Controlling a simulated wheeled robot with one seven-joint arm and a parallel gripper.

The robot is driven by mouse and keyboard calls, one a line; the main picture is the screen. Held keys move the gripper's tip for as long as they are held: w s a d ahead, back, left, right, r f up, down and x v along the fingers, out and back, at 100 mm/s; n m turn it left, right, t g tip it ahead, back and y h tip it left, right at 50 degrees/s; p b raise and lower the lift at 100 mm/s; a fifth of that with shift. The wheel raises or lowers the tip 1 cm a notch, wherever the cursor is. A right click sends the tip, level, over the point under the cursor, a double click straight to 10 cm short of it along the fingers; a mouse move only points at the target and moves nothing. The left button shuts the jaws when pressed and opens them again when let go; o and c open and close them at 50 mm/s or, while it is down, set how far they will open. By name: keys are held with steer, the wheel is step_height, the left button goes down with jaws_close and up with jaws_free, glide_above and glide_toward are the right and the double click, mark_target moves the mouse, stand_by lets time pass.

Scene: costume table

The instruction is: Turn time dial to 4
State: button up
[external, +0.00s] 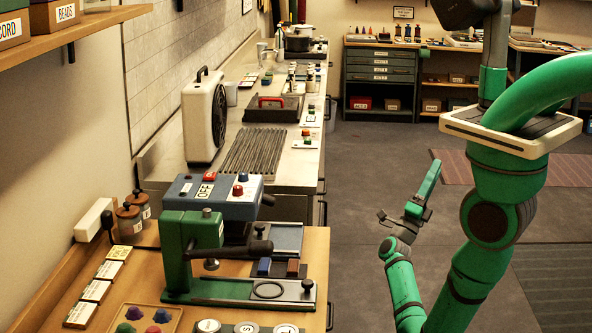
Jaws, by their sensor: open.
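A press-like machine with a green frame (180,245) and a blue-grey control box (215,193) stands on the wooden table at the lower left. I cannot tell which knob is the time dial, and no dial numbers are readable. My gripper (410,211) is open and empty above the floor aisle, right of the table and well apart from the machine. Its fingers are small in this view.
The wooden table (145,277) holds labelled cards, jars, a tray of coloured pieces (137,318) and round discs at its front. A black handle (257,248) sticks out right of the machine. A white fan (204,117) stands behind on the grey counter. The aisle floor (365,165) is clear.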

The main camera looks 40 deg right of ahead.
steer(key=w+d+f+m+g+y, duration=0.2)
steer(key=w+f+m+g+y, duration=0.1)
steer(key=m+g+y, duration=0.4)
steer(key=w+d+f+m+g+y, duration=0.2)
steer(key=f+m+g+y, duration=0.15)
steer(key=m, duration=0.55)
step_height(320, 180, up, 20)
steer(key=m+t+y, duration=0.3)
steer(key=t+y, duration=0.5)
steer(key=y, duration=0.9)
glide_above(243, 173)
step_height(243, 173, down, 10)
steer(key=shift+f, duration=0.25)
jaws_close()
